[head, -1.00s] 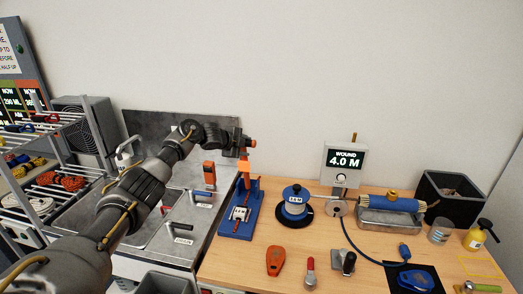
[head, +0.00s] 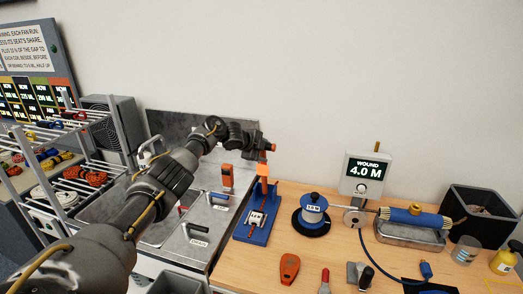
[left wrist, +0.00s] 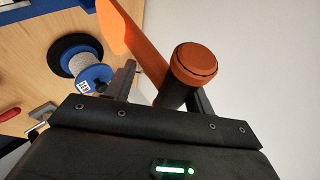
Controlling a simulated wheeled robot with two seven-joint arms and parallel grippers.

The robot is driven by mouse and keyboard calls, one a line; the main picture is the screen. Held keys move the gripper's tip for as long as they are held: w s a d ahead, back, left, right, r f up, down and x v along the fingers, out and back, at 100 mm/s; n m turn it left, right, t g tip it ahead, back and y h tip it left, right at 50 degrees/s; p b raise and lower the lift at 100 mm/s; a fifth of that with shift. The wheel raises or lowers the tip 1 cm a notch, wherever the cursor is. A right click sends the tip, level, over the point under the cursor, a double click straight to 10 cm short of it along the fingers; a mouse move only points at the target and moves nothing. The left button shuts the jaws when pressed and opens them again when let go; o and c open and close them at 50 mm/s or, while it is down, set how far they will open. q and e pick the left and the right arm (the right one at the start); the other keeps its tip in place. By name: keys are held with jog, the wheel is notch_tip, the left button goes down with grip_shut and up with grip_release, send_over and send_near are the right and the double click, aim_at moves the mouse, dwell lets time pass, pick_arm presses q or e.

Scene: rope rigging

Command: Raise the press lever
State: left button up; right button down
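The blue press (head: 256,222) stands at the left end of the wooden table in the head view. Its orange arm (head: 263,185) points up, with an orange-capped handle (head: 269,147) at the top. My left gripper (head: 261,148) is at this handle. In the left wrist view the handle's round orange cap (left wrist: 193,62) and dark shaft show between my left gripper's fingers (left wrist: 165,88). The fingers stand apart, with a gap visible on one side of the shaft. Contact with the handle is hard to see. My right gripper is not in view.
A blue spool (head: 312,215) stands right of the press. Behind it is a display (head: 366,172) reading 4.0 M. An orange tool (head: 289,268) lies in front. A metal counter (head: 200,235) and a wire rack (head: 75,170) are on the left.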

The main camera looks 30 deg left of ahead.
pick_arm(q)
jog(key=shift+r, duration=0.2)
jog(key=shift+s+a+r+b, duration=0.2)
jog(key=shift+s+r+b, duration=0.15)
jog(key=shift+s, duration=0.1)
jog(key=b+v, duration=0.2)
jog(key=v, duration=0.7)
jog(key=shift+s, duration=0.3)
